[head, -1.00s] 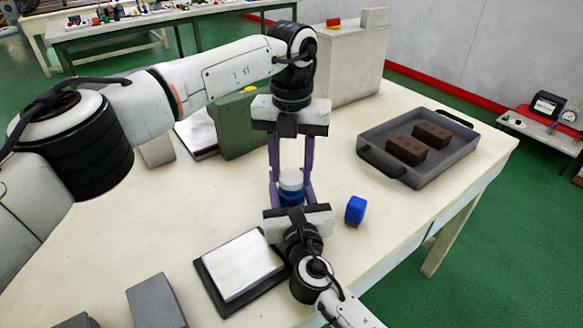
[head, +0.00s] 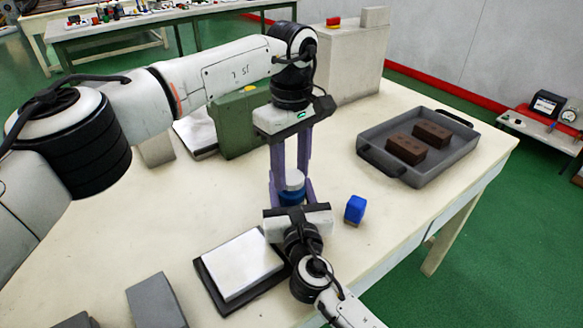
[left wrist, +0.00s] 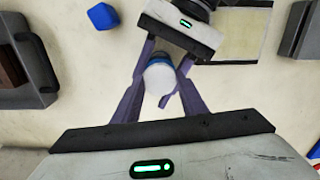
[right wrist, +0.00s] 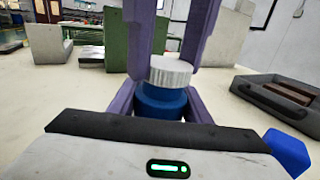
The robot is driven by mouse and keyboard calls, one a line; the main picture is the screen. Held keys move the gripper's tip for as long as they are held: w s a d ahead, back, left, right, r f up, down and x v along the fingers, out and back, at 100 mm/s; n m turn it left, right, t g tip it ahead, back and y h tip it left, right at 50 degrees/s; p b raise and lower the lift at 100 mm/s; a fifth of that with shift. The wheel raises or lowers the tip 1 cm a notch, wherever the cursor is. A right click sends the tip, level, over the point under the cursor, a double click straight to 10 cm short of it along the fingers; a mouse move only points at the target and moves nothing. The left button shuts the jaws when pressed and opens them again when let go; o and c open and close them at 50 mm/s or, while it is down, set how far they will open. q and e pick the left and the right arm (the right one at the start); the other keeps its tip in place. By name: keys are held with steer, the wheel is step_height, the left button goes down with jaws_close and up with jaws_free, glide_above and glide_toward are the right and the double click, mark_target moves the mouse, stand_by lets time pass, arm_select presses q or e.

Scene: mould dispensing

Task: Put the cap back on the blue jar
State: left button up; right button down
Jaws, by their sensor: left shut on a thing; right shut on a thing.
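The blue jar (right wrist: 163,103) stands upright in the right wrist view, and in the head view (head: 291,197). Its whitish ribbed cap (right wrist: 170,72) sits on top of it, touching or nearly so; whether it is fully seated I cannot tell. In the head view the cap (head: 291,180) is partly hidden by fingers. My left gripper (head: 290,178) comes down from above, its purple fingers shut on the cap. My right gripper (right wrist: 160,105) is level, low at the front, shut on the jar's body.
A blue block (head: 355,209) lies close to the right of the jar. A grey tray (head: 432,172) with two brown bricks is at the right. A white plate on a dark base (head: 240,265) is in front. A green box (head: 235,135) stands behind. The table's left middle is clear.

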mark_target(294, 203)
arm_select(q)
steer(key=o, duration=1.2)
steer(key=shift+o, duration=0.2)
step_height(294, 203, up, 12)
arm_select(e)
steer(key=c, duration=0.9)
jaws_free()
arm_select(q)
steer(key=shift+r+p, duration=0.3)
arm_select(e)
steer(key=s, duration=0.3)
steer(key=s+d, duration=0.1)
steer(key=s, duration=0.6)
steer(key=shift+s+d, duration=0.15)
steer(key=shift+d, duration=0.2)
